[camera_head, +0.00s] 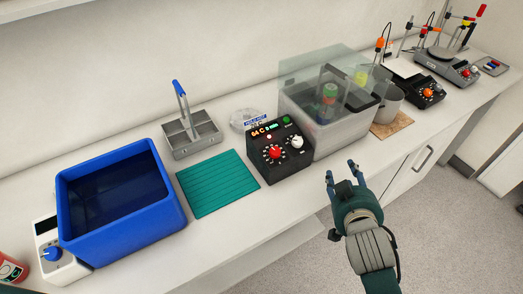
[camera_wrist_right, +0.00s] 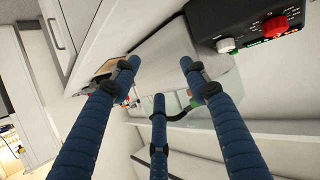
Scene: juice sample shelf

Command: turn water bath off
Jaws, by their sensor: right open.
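The water bath is a clear tank (camera_head: 298,113) with a transparent lid and a black control box (camera_head: 295,163) at its front left. The box has a lit display reading about 64 C, a red knob (camera_head: 275,152), a white knob (camera_head: 296,142) and a green button (camera_head: 286,120). In the right wrist view the control box (camera_wrist_right: 240,20) is at top right, with the white knob (camera_wrist_right: 226,45) and red knob (camera_wrist_right: 275,26). My right gripper (camera_head: 343,172) is open and empty, in front of the counter, right of the box and apart from it. Its fingers (camera_wrist_right: 160,75) are spread.
A blue basin (camera_head: 165,210) with a white unit (camera_head: 50,270) stands at left. A green mat (camera_head: 218,184) and a grey rack (camera_head: 192,135) lie between. A grey beaker (camera_head: 388,104) on a cork mat and bench instruments (camera_head: 445,68) are at right.

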